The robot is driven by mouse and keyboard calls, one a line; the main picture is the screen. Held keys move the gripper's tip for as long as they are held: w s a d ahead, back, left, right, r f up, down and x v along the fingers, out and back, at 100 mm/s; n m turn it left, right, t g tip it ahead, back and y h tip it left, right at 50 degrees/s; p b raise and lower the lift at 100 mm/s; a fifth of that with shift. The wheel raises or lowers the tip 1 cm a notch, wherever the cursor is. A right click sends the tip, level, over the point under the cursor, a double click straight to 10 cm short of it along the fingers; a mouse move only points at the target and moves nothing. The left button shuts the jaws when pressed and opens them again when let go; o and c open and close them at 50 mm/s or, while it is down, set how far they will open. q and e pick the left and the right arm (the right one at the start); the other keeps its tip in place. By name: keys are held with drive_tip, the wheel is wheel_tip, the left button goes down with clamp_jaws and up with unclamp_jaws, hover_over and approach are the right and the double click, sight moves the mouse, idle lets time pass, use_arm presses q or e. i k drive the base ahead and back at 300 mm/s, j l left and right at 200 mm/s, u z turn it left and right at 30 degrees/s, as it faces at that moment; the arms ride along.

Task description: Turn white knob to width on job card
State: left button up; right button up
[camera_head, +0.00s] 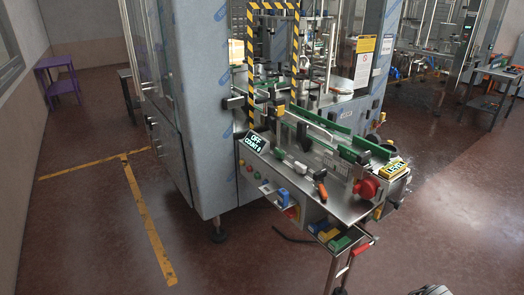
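The filler machine's metal deck (335,205) is in the middle of the head view. A small whitish knob-like part (300,167) sits on the deck among green and dark parts; it is too small to be sure it is the white knob, and its scale cannot be read. A small white and blue piece (266,189) on the front panel may be a card, but no width is readable. Neither gripper's fingers show. A dark ribbed piece at the bottom right edge may be part of my arm.
A red knob (367,188), an orange handle (321,191) and green guide rails (318,118) crowd the deck. A bin (335,240) with coloured blocks hangs below. Floor is open left and right; a purple table (58,78) stands far left.

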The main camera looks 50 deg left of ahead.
sight(300, 169)
drive_tip(key=j+u, duration=0.1)
drive_tip(key=j, duration=0.5)
drive_tip(key=j+u, duration=0.1)
drive_tip(key=j, duration=0.45)
drive_tip(key=i+j+u, duration=0.1)
drive_tip(key=j, duration=0.5)
drive_tip(key=i+j+u, duration=0.1)
drive_tip(key=j, duration=0.45)
